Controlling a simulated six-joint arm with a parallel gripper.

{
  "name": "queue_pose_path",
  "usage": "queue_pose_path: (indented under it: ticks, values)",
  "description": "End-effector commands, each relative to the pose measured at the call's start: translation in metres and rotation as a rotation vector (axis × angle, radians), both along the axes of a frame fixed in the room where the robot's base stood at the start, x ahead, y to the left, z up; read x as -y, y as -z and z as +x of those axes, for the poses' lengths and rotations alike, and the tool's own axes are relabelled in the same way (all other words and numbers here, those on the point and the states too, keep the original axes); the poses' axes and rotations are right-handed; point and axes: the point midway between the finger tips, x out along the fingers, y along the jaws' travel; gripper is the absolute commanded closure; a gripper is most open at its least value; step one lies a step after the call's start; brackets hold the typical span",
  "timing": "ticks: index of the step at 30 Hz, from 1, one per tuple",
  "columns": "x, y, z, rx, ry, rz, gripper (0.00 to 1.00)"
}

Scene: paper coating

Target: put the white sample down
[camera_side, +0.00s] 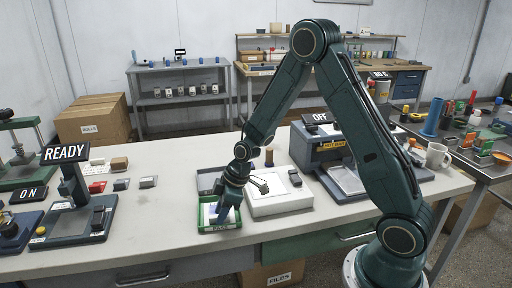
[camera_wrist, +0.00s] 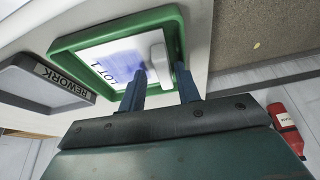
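The white sample (camera_wrist: 100,58) is a flat sheet marked LOT 1 with a raised white tab (camera_wrist: 157,57). It lies inside the green-rimmed tray (camera_wrist: 62,46) in the wrist view. In the side view this tray (camera_side: 218,229) is labelled PASS and stands at the bench's front edge. My gripper (camera_side: 219,216) points down into it, hiding part of the sheet. In the wrist view the blue fingers of my gripper (camera_wrist: 161,72) stand apart, one on each side of the tab, with a visible gap at the right finger.
A grey REWORK tray (camera_wrist: 38,88) adjoins the green tray. A white block-like stand (camera_side: 278,199) is just right of the PASS tray, with the OFF machine (camera_side: 325,150) behind it.

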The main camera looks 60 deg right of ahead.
Motion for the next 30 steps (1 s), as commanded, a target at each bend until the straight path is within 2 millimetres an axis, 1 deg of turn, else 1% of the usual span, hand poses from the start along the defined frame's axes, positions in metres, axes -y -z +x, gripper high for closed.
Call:
queue_pose_path:
  ticks: [11, 17, 23, 30]
  values:
    - [0.0, -0.001, 0.0, 0.001, 0.0, 0.001, 0.65]
    - [0.002, -0.009, -0.001, 0.001, 0.0, 0.0, 0.65]
    - [0.006, -0.027, -0.007, 0.003, 0.001, -0.001, 0.65]
    - [0.014, -0.056, -0.016, 0.004, 0.001, 0.0, 0.65]
